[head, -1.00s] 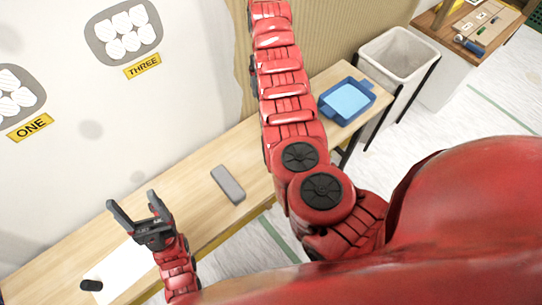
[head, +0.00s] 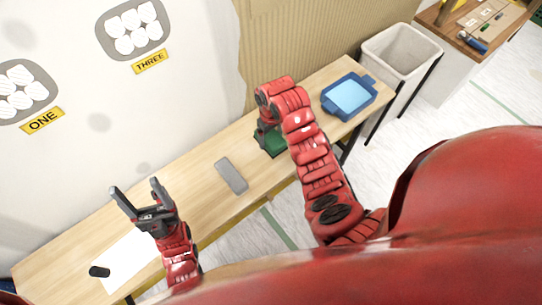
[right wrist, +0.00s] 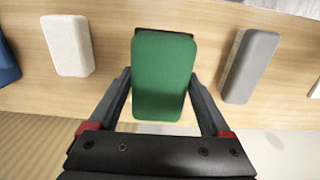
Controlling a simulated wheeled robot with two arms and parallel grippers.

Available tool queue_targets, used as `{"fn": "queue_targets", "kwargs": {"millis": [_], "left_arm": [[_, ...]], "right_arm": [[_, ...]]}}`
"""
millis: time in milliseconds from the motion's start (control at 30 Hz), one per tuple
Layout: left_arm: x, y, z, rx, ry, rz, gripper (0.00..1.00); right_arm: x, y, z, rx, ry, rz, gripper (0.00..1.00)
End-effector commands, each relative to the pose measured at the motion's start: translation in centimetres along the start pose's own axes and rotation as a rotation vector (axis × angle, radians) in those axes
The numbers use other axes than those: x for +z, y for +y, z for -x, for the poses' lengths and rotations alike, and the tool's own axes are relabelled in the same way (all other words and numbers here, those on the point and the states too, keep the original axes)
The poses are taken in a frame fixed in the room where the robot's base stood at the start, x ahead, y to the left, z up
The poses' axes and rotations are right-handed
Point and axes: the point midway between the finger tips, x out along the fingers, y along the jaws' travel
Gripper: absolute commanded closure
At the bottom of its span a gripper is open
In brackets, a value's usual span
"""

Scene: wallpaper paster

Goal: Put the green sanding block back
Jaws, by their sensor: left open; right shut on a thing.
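The green sanding block (head: 272,143) is under my right gripper (head: 268,128) at the long wooden table. In the right wrist view the green block (right wrist: 162,78) sits between the two fingers of my right gripper (right wrist: 162,100), which is shut on it. A dark brown edge shows behind the block's far end. I cannot tell whether the block touches the tabletop. My left gripper (head: 142,200) is open and empty, over the left part of the table.
A grey block (head: 231,176) lies on the table (head: 195,195) left of the green one. A pale block (right wrist: 68,45) shows in the right wrist view. A blue tray (head: 348,96) stands at the table's right end. A white sheet (head: 130,258) and black cylinder (head: 99,271) lie left.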

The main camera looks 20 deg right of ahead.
Motion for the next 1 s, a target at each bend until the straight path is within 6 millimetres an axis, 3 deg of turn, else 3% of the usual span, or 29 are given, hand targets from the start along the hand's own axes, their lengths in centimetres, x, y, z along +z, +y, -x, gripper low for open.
{"fn": "queue_targets", "kwargs": {"millis": [167, 400, 1000], "left_arm": [[-0.1, 0.0, -0.3, 0.000, 0.000, 0.000, 0.26], [-0.2, -0.1, -1.0, 0.000, 0.000, 0.000, 0.26], [-0.3, -0.1, -1.7, 0.000, 0.000, 0.000, 0.26]], "right_arm": [[-0.1, -0.1, -0.9, -0.001, 0.000, 0.001, 0.76], [0.0, 0.0, -4.8, -0.001, -0.003, 0.000, 0.76], [-0.1, 0.1, -9.3, 0.000, 0.001, -0.003, 0.76]]}}
